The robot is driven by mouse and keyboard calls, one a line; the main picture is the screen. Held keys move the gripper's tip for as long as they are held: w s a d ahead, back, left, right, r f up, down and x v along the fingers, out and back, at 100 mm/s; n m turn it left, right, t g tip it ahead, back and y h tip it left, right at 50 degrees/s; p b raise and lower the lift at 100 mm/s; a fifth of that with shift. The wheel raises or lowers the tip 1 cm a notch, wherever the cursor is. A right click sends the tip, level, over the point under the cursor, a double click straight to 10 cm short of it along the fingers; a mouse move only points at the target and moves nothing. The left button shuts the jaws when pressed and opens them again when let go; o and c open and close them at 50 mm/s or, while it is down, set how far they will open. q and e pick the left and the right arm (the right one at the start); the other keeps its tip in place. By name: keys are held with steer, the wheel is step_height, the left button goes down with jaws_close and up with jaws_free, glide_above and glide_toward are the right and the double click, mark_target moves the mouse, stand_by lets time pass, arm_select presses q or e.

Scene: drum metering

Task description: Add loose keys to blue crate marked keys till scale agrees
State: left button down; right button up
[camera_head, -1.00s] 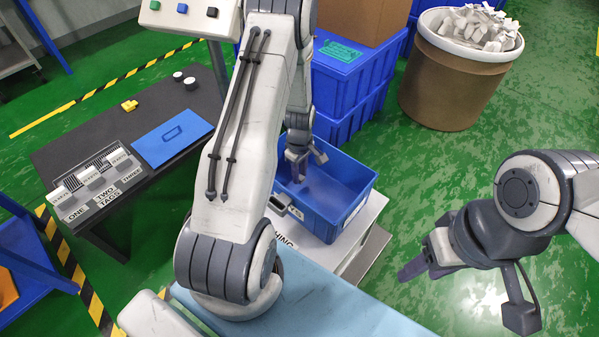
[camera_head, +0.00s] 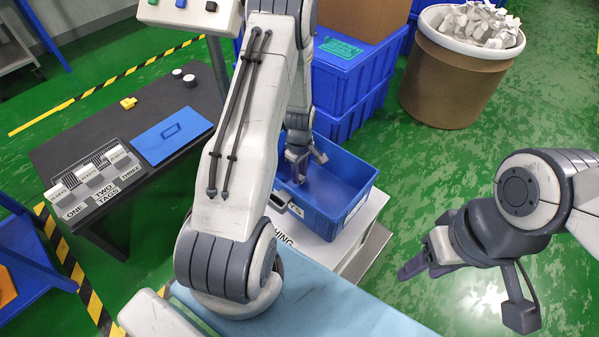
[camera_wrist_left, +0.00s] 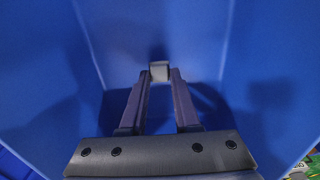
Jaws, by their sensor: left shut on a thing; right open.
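The blue crate (camera_head: 352,205) stands on the white scale (camera_head: 296,236), with a label on its front side that I cannot read. My left gripper (camera_head: 306,170) reaches down into the crate. In the left wrist view my left gripper (camera_wrist_left: 159,80) is shut on a small pale grey-white piece (camera_wrist_left: 160,70), likely a key, held at its fingertips between the blue walls. Loose white pieces (camera_head: 478,23) fill the top of a brown drum (camera_head: 450,88) at the back right. My right gripper (camera_head: 418,262) is open and empty over the green floor at the right.
A dark table (camera_head: 60,157) at left carries a tag rack (camera_head: 98,182) marked ONE, TWO, THREE, a blue panel (camera_head: 165,142) and a yellow item (camera_head: 128,102). Stacked blue crates (camera_head: 345,85) with a cardboard box (camera_head: 362,20) stand behind the scale. A button box (camera_head: 190,12) is at upper left.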

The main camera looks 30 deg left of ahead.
arm_select(q)
steer(key=shift+f+b, duration=0.6)
steer(key=shift+f, duration=0.4)
stand_by(0.3)
steer(key=c, duration=0.6)
jaws_free()
steer(key=shift+o, duration=0.2)
